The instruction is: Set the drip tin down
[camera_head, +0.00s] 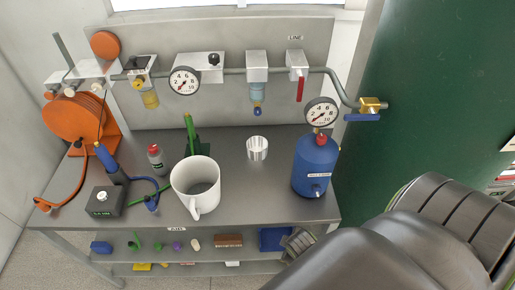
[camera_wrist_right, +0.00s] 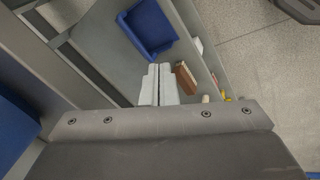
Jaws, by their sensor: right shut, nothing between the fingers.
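A small shiny silver ribbed tin (camera_head: 257,148), which looks like the drip tin, stands upright on the grey metal bench (camera_head: 240,205), behind and right of a white mug. My right gripper (camera_head: 298,243) is low at the bench's front right edge, partly hidden by my arm, and well apart from the tin. In the right wrist view its two pale fingers (camera_wrist_right: 160,85) are together with nothing between them, above the lower shelves. The tin does not show in the right wrist view. My left gripper is not in view.
A white mug (camera_head: 196,187) and a blue tank (camera_head: 315,165) with a gauge flank the tin. A filter with a clear bowl (camera_head: 257,91) hangs above it. A red-handled valve (camera_head: 298,67) is on the pipe. A blue bin (camera_wrist_right: 150,27) sits on the shelf below.

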